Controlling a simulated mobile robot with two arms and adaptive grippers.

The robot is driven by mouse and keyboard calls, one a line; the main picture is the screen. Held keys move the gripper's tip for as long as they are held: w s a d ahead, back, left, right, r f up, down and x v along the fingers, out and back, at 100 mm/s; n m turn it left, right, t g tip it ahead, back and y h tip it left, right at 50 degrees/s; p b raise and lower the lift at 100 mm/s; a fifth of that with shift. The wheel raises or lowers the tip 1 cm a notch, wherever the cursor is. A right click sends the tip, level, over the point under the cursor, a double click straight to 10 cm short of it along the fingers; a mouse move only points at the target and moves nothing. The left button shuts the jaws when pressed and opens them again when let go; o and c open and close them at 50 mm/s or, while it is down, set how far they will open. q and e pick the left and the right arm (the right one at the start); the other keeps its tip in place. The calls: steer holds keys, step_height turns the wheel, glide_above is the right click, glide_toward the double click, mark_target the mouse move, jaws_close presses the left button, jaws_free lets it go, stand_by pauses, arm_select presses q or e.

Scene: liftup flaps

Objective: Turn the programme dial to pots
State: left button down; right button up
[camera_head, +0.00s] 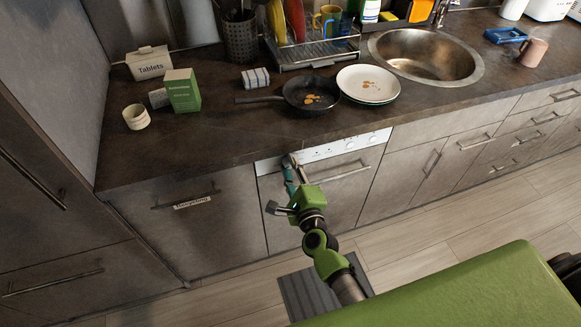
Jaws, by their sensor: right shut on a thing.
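The dishwasher (335,192) is built in under the worktop, with a white control panel (338,147) along its top edge and a bar handle below it. My right gripper (290,164) is at the left part of the panel. Its fingers are shut on the programme dial, which they hide. I cannot read the dial's marks or tell which programme it points to. Small marks and a knob-like spot show farther right on the panel. My left gripper is not in view.
A frying pan (312,94) and stacked plates (368,84) with food scraps stand on the worktop above the dishwasher. A tablets box (149,63), green carton (183,91) and sink (425,53) are also there. A grey mat (304,294) lies on the floor.

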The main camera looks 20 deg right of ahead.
steer(key=shift+f, duration=0.1)
steer(key=o, duration=1.1)
steer(key=s, duration=0.4)
steer(key=s+r, duration=0.1)
steer(key=s, duration=0.7)
steer(key=shift+a+r, duration=0.15)
steer(key=shift+r, duration=0.05)
